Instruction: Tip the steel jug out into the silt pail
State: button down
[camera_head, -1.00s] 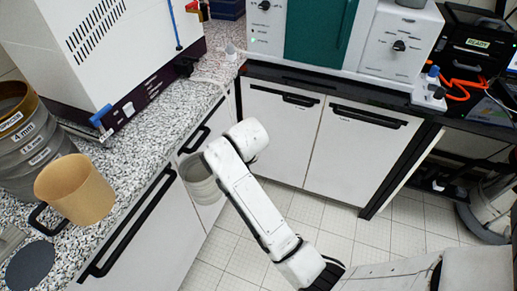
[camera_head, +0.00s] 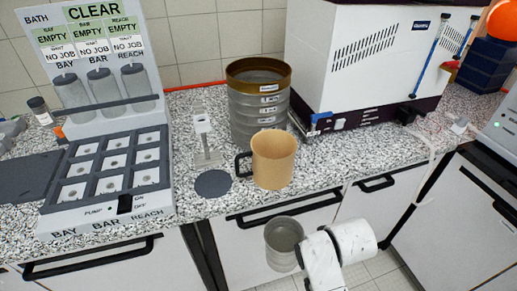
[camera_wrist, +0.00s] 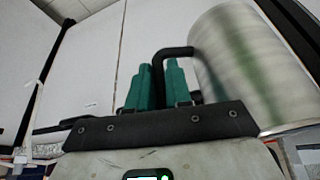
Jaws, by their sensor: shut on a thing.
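The steel jug (camera_head: 281,258) hangs in front of the counter's cupboard doors, just left of my white wrist, and looks about upright. Its open top shows a grey inside; I cannot tell what it holds. In the wrist view the jug's wall (camera_wrist: 240,70) stands right of my gripper (camera_wrist: 158,80). The gripper's green fingers are shut on the jug's black handle (camera_wrist: 175,52). In the head view my wrist hides the fingers. I cannot make out a silt pail in either current view.
A tan mug-shaped jug (camera_head: 273,163) with a black handle stands near the counter's (camera_head: 330,176) front edge. Behind it is a sieve stack (camera_head: 258,112). A dark disc (camera_head: 213,184) lies to its left. A rack panel (camera_head: 105,165) stands at left, a white machine (camera_head: 360,60) at right.

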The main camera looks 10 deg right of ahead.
aim_at(273, 153)
jog(key=u, duration=1)
jog(key=l+u, duration=0.25)
jog(key=k+l+u, duration=0.25)
jog(key=l, duration=0.2)
jog(key=k+l, duration=0.1)
jog(key=l, duration=0.85)
jog(key=k+l, duration=0.15)
jog(key=l, duration=0.35)
